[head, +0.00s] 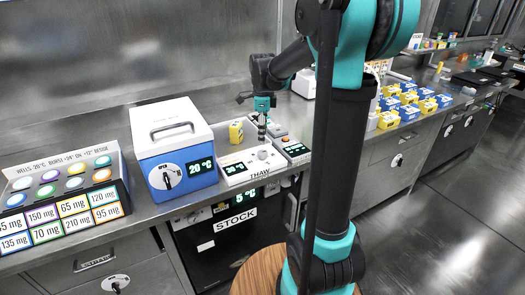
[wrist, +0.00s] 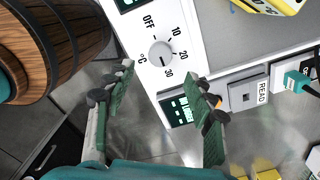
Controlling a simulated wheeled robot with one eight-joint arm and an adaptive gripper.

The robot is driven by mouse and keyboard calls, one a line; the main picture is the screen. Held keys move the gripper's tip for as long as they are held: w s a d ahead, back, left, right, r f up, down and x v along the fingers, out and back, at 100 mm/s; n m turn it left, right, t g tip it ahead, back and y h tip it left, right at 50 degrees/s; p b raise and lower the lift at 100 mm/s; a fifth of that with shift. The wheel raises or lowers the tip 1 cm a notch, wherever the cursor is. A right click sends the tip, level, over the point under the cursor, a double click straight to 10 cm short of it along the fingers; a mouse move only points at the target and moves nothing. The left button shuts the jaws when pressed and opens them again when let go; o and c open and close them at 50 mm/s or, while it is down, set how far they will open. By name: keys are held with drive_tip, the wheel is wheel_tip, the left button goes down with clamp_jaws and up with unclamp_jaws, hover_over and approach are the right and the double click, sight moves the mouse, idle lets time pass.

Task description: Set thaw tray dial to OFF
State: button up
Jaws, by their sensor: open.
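The thaw tray unit (head: 243,177) is a white box on the steel counter with a lit display and the label THAW. Its round white dial (wrist: 160,53) shows in the wrist view, ringed by OFF, 10, 20, 30 and °C. The dial's dark mark appears to point down, near 30. The dial also shows in the head view (head: 263,154). My gripper (wrist: 160,82) is open and empty, its green-padded fingers spread either side of the dial's line in the wrist view, apart from the dial. In the head view my gripper (head: 262,136) points down above the unit.
A blue and white box (head: 176,158) reading 20°C stands left of the thaw unit. A small yellow box (head: 236,132) is behind it. A READ module (wrist: 247,94) sits beside it. Yellow and blue boxes (head: 405,105) stand further right. A wooden round (wrist: 55,45) is near the counter's front.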

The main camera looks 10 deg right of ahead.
sight(263, 152)
wheel_tip(263, 152, down, 8)
drive_tip(key=shift+r, duration=0.1)
idle(0.4)
drive_tip(key=c, duration=1.1)
